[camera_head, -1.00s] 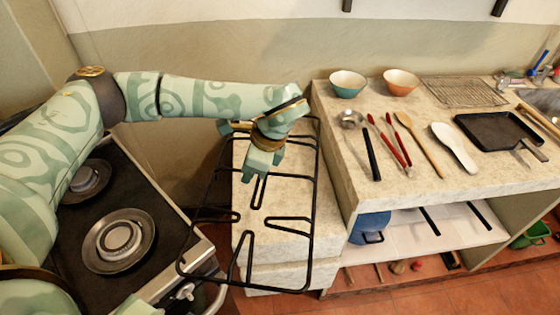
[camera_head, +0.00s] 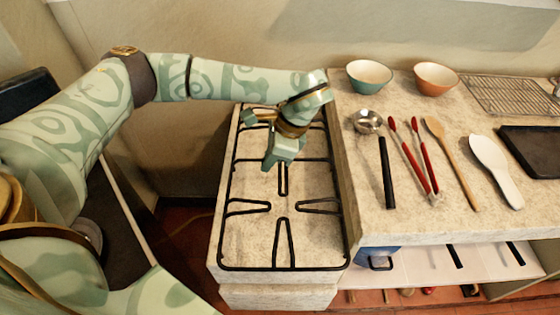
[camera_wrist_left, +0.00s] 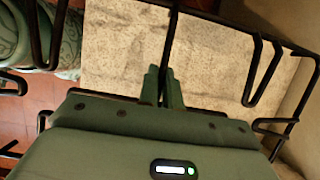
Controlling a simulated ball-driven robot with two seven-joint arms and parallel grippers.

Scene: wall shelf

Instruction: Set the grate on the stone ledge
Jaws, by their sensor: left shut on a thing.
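The grate (camera_head: 285,268) is a black wire frame with inward prongs. In the head view it lies over the top of the stone ledge (camera_head: 262,178), roughly lined up with its edges. I cannot tell whether it touches the stone. My left gripper (camera_head: 277,162) is shut on one of the grate's inner bars near its far part. In the left wrist view the two fingers (camera_wrist_left: 165,88) pinch a bar of the grate (camera_wrist_left: 250,72), with the pale stone (camera_wrist_left: 122,60) below. My right gripper is not in view.
A higher stone counter (camera_head: 440,215) stands right beside the ledge. It holds a teal bowl (camera_head: 369,78), an orange bowl (camera_head: 436,80), a ladle (camera_head: 368,122), red tongs (camera_head: 424,165) and spoons. The stove is at the left, mostly behind my arm.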

